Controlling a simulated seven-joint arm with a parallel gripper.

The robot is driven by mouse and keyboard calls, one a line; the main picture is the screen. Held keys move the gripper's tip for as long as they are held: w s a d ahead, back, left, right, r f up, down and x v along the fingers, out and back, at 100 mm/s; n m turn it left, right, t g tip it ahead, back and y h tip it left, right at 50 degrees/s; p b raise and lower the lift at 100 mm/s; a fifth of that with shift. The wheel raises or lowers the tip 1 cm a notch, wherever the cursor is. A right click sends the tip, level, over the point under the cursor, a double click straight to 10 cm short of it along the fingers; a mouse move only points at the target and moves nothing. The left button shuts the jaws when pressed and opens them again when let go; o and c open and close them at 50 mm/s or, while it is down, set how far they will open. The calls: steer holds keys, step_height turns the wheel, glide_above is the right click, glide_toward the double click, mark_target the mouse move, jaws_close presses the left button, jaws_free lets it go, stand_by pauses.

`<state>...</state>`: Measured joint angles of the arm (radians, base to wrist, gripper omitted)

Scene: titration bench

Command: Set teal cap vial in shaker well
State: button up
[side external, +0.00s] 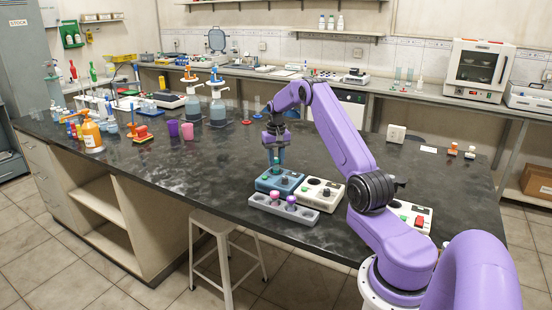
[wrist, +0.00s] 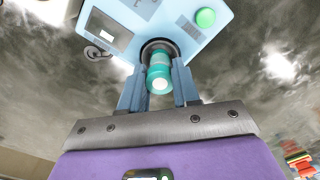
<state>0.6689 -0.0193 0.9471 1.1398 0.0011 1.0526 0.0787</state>
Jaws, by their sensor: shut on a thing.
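The teal cap vial (wrist: 158,75) is between the two fingers of my gripper (wrist: 158,92), which is shut on it. In the wrist view its far end overlaps the dark round well (wrist: 147,46) of the pale blue shaker (wrist: 118,18). I cannot tell how deep the vial sits, as its lower end is hidden. In the side view my gripper (side external: 276,158) points down just above the blue shaker (side external: 264,184) near the bench's front edge.
Purple and pink cups (side external: 187,132) stand farther left. The dark bench top between is clear.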

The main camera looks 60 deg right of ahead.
steer(key=shift+f, duration=1)
stand_by(0.7)
steer(key=o, duration=1.3)
steer(key=shift+r, duration=0.15)
steer(key=shift+r, duration=2.85)
